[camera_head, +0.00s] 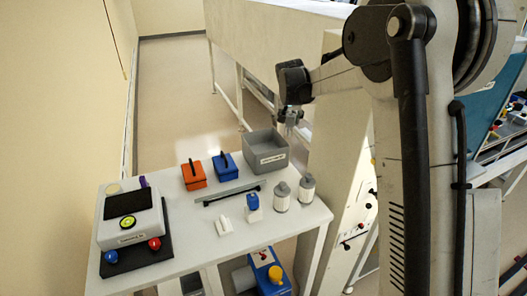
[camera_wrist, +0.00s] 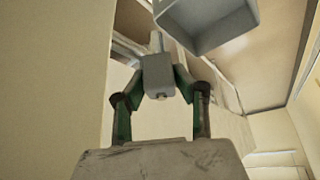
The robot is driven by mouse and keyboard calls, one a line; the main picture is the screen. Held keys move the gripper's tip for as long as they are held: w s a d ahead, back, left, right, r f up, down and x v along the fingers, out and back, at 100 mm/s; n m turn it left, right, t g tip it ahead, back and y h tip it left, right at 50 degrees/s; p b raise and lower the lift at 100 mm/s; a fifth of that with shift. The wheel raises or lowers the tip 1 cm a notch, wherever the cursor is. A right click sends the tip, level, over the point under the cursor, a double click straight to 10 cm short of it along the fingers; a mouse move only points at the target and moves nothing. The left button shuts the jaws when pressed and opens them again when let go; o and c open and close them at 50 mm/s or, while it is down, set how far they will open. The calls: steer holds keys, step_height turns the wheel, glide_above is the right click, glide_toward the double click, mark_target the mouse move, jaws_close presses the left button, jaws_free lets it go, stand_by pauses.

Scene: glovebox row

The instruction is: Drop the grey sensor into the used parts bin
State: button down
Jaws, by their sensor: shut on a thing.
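My gripper (camera_head: 290,108) hangs by the far right corner of the used parts bin. It is shut on the grey sensor (camera_head: 291,118), a small block. In the wrist view the two fingers (camera_wrist: 158,88) press on both sides of the sensor (camera_wrist: 158,72), and a thin stem sticks out of its far end. The used parts bin (camera_head: 270,160) is an open grey box with a white label, at the far right corner of the white table. It also shows at the top of the wrist view (camera_wrist: 215,38), beyond and right of the sensor. I cannot tell the sensor's height above the rim.
The white table (camera_head: 205,235) also bears an orange box (camera_head: 193,176), a blue box (camera_head: 225,166), a dark bar (camera_head: 231,194), two grey canisters (camera_head: 281,196), a small blue-topped part (camera_head: 252,202) and a white device (camera_head: 128,216). A pale cabinet wall (camera_head: 338,150) stands close right of the bin.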

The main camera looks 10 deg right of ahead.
steer(key=w+a+f+b, duration=0.1)
steer(key=w+a+f, duration=0.2)
steer(key=w+f, duration=0.1)
steer(key=w+a+f+n+b, duration=0.1)
steer(key=w+a+f, duration=0.2)
steer(key=f, duration=0.4)
steer(key=shift+w+y, duration=0.3)
steer(key=shift+w, duration=0.35)
steer(key=shift+f, duration=0.1)
steer(key=c, duration=1.3)
jaws_free()
steer(key=v, duration=1.2)
steer(key=shift+s, duration=0.1)
